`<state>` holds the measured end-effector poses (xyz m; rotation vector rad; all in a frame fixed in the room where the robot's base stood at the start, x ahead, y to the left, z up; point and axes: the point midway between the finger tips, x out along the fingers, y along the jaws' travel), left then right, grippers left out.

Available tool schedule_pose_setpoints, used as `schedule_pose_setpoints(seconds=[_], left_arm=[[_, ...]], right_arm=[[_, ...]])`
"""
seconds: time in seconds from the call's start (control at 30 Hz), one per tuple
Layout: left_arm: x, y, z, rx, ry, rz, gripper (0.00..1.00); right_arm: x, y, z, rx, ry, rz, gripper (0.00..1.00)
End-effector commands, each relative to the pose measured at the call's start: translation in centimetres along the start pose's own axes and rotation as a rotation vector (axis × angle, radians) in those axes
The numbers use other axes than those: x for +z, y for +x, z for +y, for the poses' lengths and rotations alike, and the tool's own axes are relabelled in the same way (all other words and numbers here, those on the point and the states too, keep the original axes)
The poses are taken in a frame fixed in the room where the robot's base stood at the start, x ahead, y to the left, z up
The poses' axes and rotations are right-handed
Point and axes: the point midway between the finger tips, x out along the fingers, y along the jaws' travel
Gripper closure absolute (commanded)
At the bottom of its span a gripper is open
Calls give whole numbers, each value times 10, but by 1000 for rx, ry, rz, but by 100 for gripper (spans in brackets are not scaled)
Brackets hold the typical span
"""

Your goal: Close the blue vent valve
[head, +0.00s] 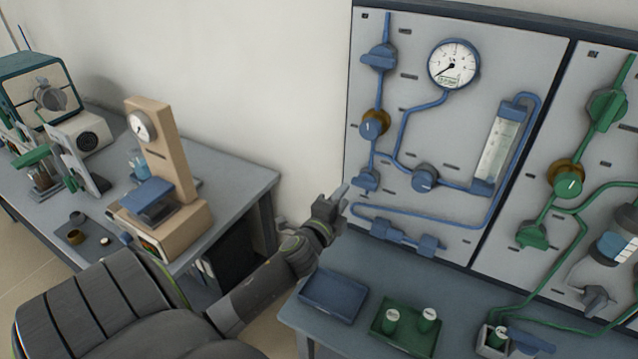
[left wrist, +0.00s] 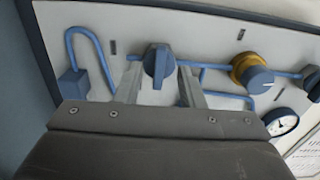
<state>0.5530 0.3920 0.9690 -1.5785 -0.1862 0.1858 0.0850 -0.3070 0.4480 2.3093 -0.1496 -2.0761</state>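A blue knob (head: 368,180) with a raised grip bar sits low on the left edge of the blue-piped panel. I take it for the vent valve, but its label is too small to read. My left gripper (head: 343,200) is just left of it in the head view. In the left wrist view, the knob (left wrist: 158,66) lies between the two fingertips of my left gripper (left wrist: 160,85). The grip bar runs upright in that view. My right gripper is not in view.
The panel also carries a brass-ringed blue knob (head: 374,125), a top blue valve (head: 378,57), a gauge (head: 453,64) and another blue knob (head: 425,178). Below are a blue tray (head: 333,297) and a green tray (head: 416,342). A beige instrument (head: 165,160) stands at left.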

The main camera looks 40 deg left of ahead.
Motion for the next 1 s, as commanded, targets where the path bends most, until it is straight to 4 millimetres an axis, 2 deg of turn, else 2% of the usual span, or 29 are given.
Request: schedule_pose_setpoints(seconds=[0.03,0.3,0.5,0.7,1.0], left_arm=[[0,-12,2,2,-1,0,65],[0,-70,2,2,-2,-1,65],[0,-103,3,2,-1,-1,65],[0,-119,1,1,-2,0,65],[0,-122,0,1,-1,0,65]], right_arm=[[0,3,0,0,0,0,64],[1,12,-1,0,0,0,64],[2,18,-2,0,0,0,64],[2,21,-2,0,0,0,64],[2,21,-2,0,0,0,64]])
